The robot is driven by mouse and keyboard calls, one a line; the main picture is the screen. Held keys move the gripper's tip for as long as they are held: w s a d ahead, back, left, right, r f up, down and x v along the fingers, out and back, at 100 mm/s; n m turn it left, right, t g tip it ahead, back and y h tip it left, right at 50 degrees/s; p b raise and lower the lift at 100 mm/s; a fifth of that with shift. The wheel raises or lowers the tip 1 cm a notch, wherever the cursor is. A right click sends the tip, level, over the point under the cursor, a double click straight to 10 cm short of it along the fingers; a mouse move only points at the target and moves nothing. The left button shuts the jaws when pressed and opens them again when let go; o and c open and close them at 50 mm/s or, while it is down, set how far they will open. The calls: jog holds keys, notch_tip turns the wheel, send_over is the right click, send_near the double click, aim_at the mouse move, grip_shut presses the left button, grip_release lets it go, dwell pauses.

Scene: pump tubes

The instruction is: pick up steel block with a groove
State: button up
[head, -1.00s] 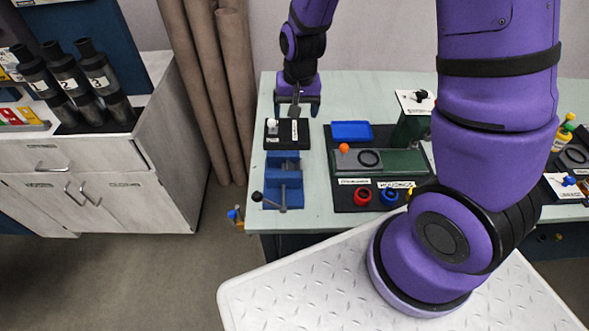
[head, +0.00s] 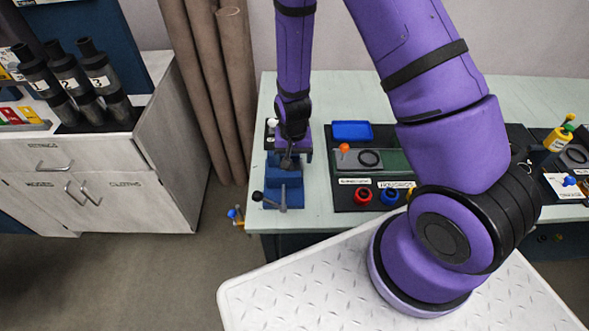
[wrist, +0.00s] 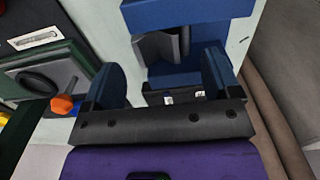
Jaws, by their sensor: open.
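A grey steel block (wrist: 160,46) shows in the wrist view, with an angled notch that looks like its groove. It sits at the blue vise (wrist: 190,10), beyond and between my fingertips. Whether the vise jaws clamp it, I cannot tell. My gripper (wrist: 162,68) is open, with one finger on each side and nothing held. In the head view my gripper (head: 289,158) is over the back part of the blue vise (head: 284,192) and hides the block there.
To the right are a dark mat (head: 345,200) with a blue tray (head: 351,131), an orange knob (head: 344,148), a red ring (head: 363,197) and a blue ring (head: 390,197). The vise handle (head: 283,208) sticks out in front. Brown rolls (head: 238,90) stand left of the table.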

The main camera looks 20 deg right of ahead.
aim_at(294, 169)
jog(key=shift+s+d+f, duration=0.1)
jog(key=shift+d+f, duration=0.05)
jog(key=shift+f, duration=2.6)
jog(key=c, duration=1.3)
jog(key=shift+c, duration=0.2)
jog(key=shift+r, duration=0.15)
